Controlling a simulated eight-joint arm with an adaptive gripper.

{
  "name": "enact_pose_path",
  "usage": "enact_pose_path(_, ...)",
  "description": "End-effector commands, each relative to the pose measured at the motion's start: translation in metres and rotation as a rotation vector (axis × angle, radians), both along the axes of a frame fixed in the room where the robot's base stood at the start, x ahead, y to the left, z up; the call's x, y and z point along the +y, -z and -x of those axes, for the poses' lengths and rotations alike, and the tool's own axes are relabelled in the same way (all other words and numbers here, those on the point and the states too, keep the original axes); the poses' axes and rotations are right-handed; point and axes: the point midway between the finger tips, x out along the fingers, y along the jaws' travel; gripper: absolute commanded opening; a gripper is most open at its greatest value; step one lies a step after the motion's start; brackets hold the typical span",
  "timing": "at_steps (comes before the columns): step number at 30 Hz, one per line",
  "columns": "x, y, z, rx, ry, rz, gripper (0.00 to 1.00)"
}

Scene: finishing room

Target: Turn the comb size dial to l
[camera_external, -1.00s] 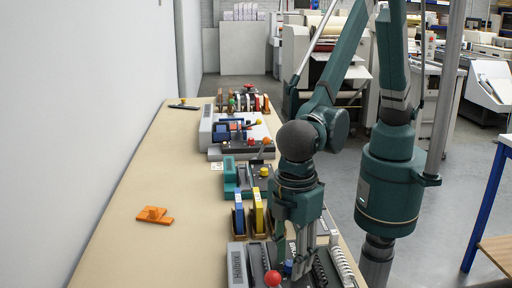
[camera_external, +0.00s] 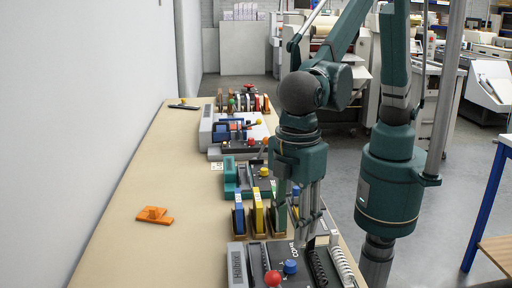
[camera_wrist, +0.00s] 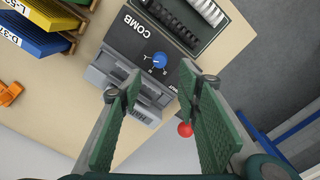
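The comb size dial is a blue knob (camera_external: 290,267) on top of the dark comb binding machine (camera_external: 258,258) at the near end of the table. In the wrist view the blue dial (camera_wrist: 159,60) sits beside the white word COMB, with small white marks around it that are too small to read surely. My gripper (camera_external: 308,238) hangs above the back of the machine, pointing down. In the wrist view its two green-padded fingers (camera_wrist: 157,96) are spread apart with nothing between them. The dial lies beyond the fingertips, apart from them.
A red ball-ended lever (camera_external: 273,279) stands close to the dial, on the machine's near side. Blue and yellow upright binders (camera_external: 258,218) stand just behind the machine. Black and white combs (camera_external: 340,265) lie along its right. The table's left side is mostly clear around an orange piece (camera_external: 154,215).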

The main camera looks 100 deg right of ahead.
Motion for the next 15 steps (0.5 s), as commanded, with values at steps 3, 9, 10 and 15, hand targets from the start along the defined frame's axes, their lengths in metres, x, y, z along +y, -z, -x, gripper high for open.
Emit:
enact_pose_path(3, 0.000, -0.013, 0.000, 0.000, 0.000, 0.000, 0.34)
enact_pose_path(9, 0.000, -0.023, 0.000, 0.000, 0.000, 0.000, 0.34)
enact_pose_path(10, 0.000, -0.024, 0.000, 0.000, 0.000, 0.000, 0.34)
enact_pose_path(15, 0.000, -0.024, 0.000, 0.000, 0.000, 0.000, 0.34)
